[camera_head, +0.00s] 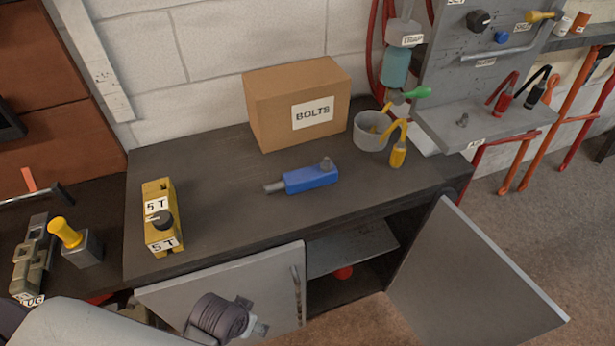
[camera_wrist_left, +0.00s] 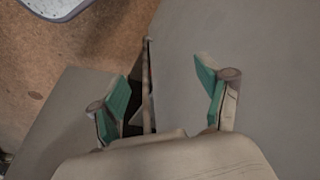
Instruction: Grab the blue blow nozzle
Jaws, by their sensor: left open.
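A blue tool with a grey tip (camera_head: 312,178) lies on its side on the dark bench top (camera_head: 220,215), its tip pointing left and a grey knob at its right end. It is the only large blue tool on the bench; I cannot tell for sure that it is the blow nozzle. My left gripper (camera_wrist_left: 163,86) is open and empty in the wrist view, with green pads on its fingers. In the head view its wrist shows low in front of the bench, by the open left cabinet door (camera_head: 270,285), well short of the blue tool. My right gripper is not in view.
A BOLTS box (camera_head: 280,108), a grey cup (camera_head: 370,132) and a yellow-handled tool (camera_head: 398,155) stand behind and right of the blue tool. A yellow 5 T block (camera_head: 160,218) sits left. The right cabinet door (camera_head: 465,280) stands open too. The bench around the blue tool is clear.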

